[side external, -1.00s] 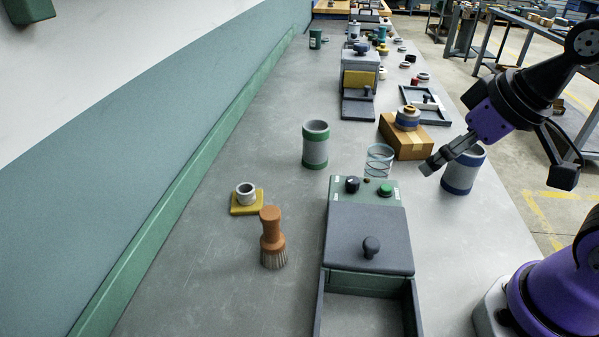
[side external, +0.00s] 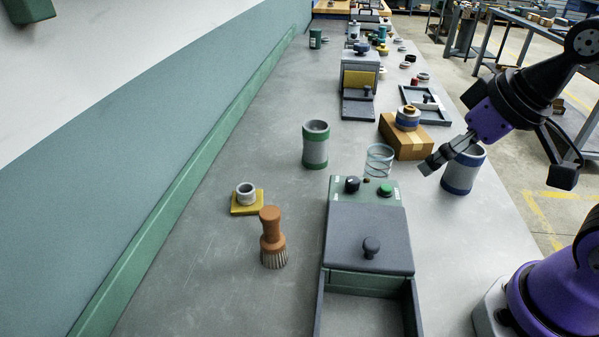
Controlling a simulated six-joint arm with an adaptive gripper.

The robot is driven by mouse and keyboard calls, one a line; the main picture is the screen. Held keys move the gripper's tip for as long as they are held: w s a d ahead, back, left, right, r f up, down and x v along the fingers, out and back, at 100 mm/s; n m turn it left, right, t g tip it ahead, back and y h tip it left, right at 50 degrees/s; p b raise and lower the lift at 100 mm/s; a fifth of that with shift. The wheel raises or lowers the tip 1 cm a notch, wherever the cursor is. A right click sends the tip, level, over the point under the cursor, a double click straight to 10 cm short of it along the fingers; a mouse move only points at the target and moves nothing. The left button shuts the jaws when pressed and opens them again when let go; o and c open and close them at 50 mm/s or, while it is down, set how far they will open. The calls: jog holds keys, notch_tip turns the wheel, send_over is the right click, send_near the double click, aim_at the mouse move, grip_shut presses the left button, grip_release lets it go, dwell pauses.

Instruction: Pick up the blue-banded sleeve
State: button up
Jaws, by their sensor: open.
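Two things carry blue bands. A short grey ring-shaped piece with a blue band (side external: 407,118) sits on top of a cardboard box (side external: 407,146). A larger grey cylinder with blue bands at top and bottom (side external: 462,172) stands upright on the bench, right of the box. My gripper (side external: 429,164) is open and empty. It points down and left, in front of the box's right end, and its body overlaps the upper left of the larger cylinder in this view. I cannot tell whether it touches either thing.
A clear banded glass (side external: 379,159) stands left of my gripper. A green-banded cylinder (side external: 316,147) stands farther left. The bench's left strip is clear.

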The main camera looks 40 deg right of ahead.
jog(key=n+g, duration=0.1)
jog(key=g, duration=0.5)
send_near(464, 166)
jog(key=w+d+f, duration=0.1)
jog(key=d+f, duration=0.1)
jog(key=d, duration=0.1)
notch_tip(464, 166, down, 10)
jog(key=shift+s+r, duration=0.1)
jog(key=shift+s, duration=0.05)
jog(key=c, duration=0.9)
